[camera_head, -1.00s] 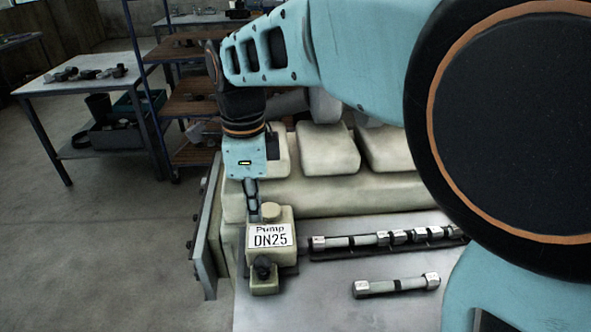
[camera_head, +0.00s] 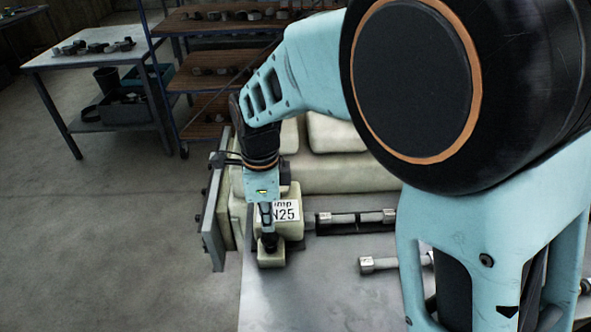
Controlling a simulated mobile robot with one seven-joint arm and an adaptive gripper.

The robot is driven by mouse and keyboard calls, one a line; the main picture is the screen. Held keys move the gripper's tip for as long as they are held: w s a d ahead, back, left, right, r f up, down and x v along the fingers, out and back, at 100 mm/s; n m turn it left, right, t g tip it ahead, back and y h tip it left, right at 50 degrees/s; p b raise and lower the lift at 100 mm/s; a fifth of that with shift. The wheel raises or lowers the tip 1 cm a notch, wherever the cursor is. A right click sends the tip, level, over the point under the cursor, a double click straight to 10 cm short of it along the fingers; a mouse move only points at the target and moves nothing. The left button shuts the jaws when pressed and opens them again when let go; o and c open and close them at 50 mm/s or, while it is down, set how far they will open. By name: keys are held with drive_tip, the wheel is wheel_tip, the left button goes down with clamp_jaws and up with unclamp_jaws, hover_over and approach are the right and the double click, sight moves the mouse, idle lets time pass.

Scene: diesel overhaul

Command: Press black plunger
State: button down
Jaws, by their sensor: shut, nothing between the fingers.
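The pump block (camera_head: 287,190) is cream, with a white label partly reading "N25"; my gripper covers the label's left part. The black plunger (camera_head: 270,248) sits on a small cream ledge at the pump's lower front. My gripper (camera_head: 268,231) is shut and empty, pointing down in front of the label. Its tips are right above the plunger and overlap its top in the picture. I cannot tell whether they touch it.
Several metal fittings (camera_head: 357,218) lie in a dark rack right of the pump. A loose fitting (camera_head: 378,264) lies on the grey bench top (camera_head: 318,290). The engine block (camera_head: 345,172) stands behind. A shelf rack (camera_head: 215,65) and a white table (camera_head: 85,55) stand farther back.

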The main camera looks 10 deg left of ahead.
sight(270, 237)
drive_tip(key=shift+f, duration=1.35)
drive_tip(key=shift+f, duration=0.1)
drive_tip(key=shift+f+b, duration=0.8)
drive_tip(key=shift+f, duration=0.5)
drive_tip(key=shift+r, duration=0.1)
